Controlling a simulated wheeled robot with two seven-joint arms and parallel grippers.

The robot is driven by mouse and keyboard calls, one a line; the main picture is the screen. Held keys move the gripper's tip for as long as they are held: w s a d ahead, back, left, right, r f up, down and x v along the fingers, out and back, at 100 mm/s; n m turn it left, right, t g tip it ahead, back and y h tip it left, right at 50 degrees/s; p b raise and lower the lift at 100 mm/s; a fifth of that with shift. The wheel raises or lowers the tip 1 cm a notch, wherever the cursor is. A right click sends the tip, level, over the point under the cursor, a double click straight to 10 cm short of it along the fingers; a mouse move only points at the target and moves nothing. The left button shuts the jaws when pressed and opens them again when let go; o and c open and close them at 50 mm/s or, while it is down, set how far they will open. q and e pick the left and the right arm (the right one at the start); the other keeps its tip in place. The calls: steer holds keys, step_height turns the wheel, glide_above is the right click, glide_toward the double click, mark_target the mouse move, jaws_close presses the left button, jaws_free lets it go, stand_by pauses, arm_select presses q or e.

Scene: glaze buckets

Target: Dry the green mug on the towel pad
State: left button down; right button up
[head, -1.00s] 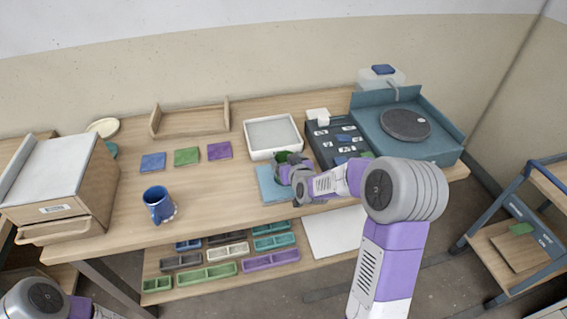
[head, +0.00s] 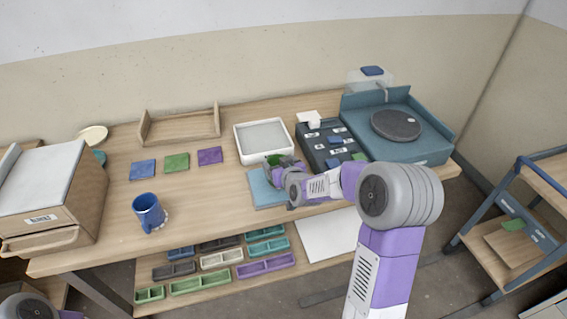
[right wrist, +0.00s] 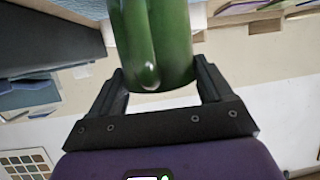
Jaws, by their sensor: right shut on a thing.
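The green mug (right wrist: 178,45) is between the fingers of my right gripper (right wrist: 162,78) in the right wrist view, its handle facing the camera. My right gripper is shut on it. In the head view only a small part of the mug (head: 273,159) shows past my right gripper (head: 282,166). The towel pad looks to be the light blue square (head: 260,194) at the table's front, just below and left of the gripper. The mug is at the pad's far edge in the picture; I cannot tell whether it touches it. My left gripper is out of view.
A white-rimmed tray (head: 239,142) stands behind the pad. A dark panel with tiles (head: 313,151) and a teal wheel station (head: 427,155) are to the right. A blue mug (head: 148,211) stands at left, near a wooden cabinet (head: 88,205). Table between blue mug and pad is clear.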

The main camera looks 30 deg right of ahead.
steer(key=shift+w+a, duration=0.1)
steer(key=shift+a, duration=0.15)
steer(key=shift+w+a, duration=0.25)
steer(key=shift+a, duration=0.9)
steer(key=shift+r+p, duration=0.15)
steer(key=shift+p, duration=0.2)
step_height(320, 180, up, 8)
steer(key=p, duration=0.5)
steer(key=shift+p, duration=0.35)
